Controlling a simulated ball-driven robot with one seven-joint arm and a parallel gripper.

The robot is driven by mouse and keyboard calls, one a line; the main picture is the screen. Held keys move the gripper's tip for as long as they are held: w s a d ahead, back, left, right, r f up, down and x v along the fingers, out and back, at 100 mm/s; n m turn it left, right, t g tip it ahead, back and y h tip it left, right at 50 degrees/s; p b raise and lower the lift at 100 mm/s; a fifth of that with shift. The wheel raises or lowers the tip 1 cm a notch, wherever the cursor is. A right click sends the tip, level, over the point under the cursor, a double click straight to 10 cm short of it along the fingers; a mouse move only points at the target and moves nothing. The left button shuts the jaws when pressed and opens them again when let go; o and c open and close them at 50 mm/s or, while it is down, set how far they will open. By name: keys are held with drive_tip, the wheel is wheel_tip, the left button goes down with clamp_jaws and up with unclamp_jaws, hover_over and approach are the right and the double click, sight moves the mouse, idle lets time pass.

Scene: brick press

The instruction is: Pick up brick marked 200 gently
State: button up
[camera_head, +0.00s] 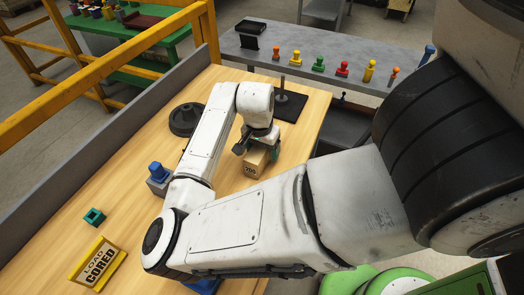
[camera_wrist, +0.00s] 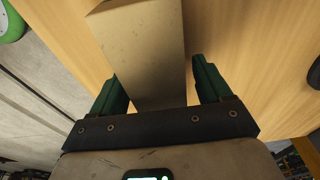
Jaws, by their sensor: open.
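The brick marked 200 (camera_head: 255,166) is a tan block standing on the wooden table, with a small dark number on its near face that is hard to read. My gripper (camera_head: 258,152) is over its top, jaws open. In the wrist view the brick (camera_wrist: 150,55) lies between the two green fingers of my gripper (camera_wrist: 161,82). A gap shows beside the right finger; the left finger is closer to the brick. Whether any finger touches it I cannot tell.
On the table (camera_head: 130,190) are a black round base (camera_head: 186,119), a black stand (camera_head: 290,106), a blue-topped grey block (camera_head: 158,178), a teal cube (camera_head: 94,216) and a "LOAD CORED" sign (camera_head: 98,263). A grey bench (camera_head: 290,48) with several coloured pieces stands behind.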

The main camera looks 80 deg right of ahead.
drive_tip(key=shift+c, duration=0.4)
drive_tip(key=c, duration=0.9)
drive_tip(key=shift+r, duration=0.1)
drive_tip(key=shift+r, duration=0.1)
